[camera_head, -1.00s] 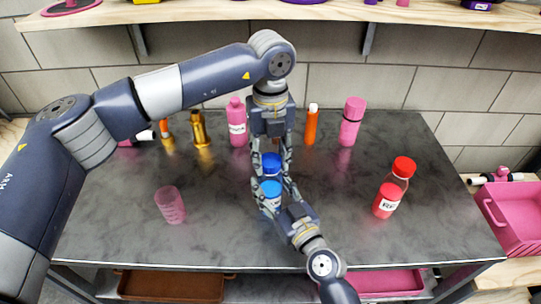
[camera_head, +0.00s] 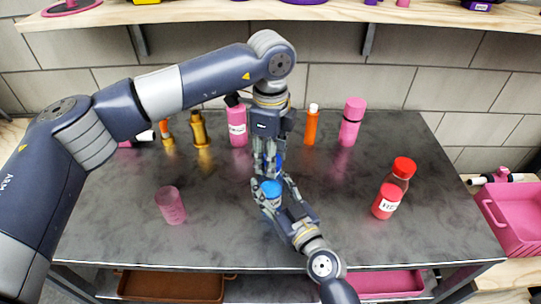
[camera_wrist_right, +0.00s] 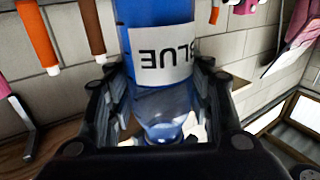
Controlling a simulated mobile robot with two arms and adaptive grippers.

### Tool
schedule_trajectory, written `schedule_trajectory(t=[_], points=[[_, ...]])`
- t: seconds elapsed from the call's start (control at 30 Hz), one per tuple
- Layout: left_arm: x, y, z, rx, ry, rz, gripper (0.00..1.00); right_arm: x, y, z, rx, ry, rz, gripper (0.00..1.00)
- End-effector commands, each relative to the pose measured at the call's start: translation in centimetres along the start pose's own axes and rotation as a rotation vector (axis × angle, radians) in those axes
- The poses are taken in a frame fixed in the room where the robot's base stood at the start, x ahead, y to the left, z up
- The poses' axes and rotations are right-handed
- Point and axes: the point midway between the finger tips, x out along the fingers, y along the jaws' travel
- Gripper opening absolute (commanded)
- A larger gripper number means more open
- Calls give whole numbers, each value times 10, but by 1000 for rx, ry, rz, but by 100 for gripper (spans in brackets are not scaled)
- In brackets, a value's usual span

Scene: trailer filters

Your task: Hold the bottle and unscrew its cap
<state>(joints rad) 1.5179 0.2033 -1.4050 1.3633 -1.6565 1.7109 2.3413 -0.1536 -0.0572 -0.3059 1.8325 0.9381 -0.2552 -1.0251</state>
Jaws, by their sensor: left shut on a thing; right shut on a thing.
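The bottle has a clear upper part and a blue lower part (camera_head: 271,190) with a white "BLUE" label, seen inverted in the right wrist view (camera_wrist_right: 165,65). My right gripper (camera_head: 270,200) reaches in from the front right and is shut on the bottle. Its fingers flank the clear part in the right wrist view. My left gripper (camera_head: 266,170) points down from above and is shut on the blue cap (camera_head: 280,162), which is mostly hidden behind its fingers. I cannot tell whether the cap still touches the neck.
A pink cup (camera_head: 171,206) stands at left on the dark table (camera_head: 330,235). A red bottle (camera_head: 388,200) stands at right. Pink bottles (camera_head: 351,122), an orange bottle (camera_head: 311,125) and gold ones (camera_head: 201,130) line the back. A shelf (camera_head: 300,13) hangs above.

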Motion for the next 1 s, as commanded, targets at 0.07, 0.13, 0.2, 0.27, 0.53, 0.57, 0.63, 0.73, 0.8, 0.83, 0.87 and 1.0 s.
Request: schedule_trajectory(t=[0.07, 0.13, 0.2, 0.27, 0.53, 0.57, 0.63, 0.73, 0.8, 0.83, 0.87, 1.0], points=[[0, 0, 0, 0, 0, 0, 9, 0, 0, 0, 0, 0, 0, 0], [0, 0, 0, 1, 0, 0, 9, 0, 0, 0, 0, 0, 0, 0], [0, 0, 0, 1, 0, 0, 9, 0, 0, 0, 1, 0, 0, 0], [0, 0, 0, 1, 0, 0, 9, 0, 0, 0, 1, 0, 0, 0], [-8, 0, 0, 1, 1, 0, 9, 0, 0, 0, 1, 0, 0, 0], [-8, 0, 0, 1, 1, 0, 9, 0, 0, 0, 1, 0, 0, 0], [-11, 0, 0, 2, 1, 0, 9, 0, 0, 0, 1, 0, 0, 0], [-15, 0, 0, 2, 0, -1, 9, 0, 0, 0, 1, 0, 0, 0], [-17, 0, 0, 2, 0, -1, 9, 0, 0, 0, 1, 0, 0, 0], [-18, 0, 0, 2, 0, -1, 9, 0, 0, 0, 1, 0, 0, 0], [-20, 0, 0, 2, 0, -1, 9, 0, 0, 0, 1, 0, 0, 0], [-22, 0, 0, 2, 0, 0, 9, 0, 0, 0, 1, 0, 0, 0]])
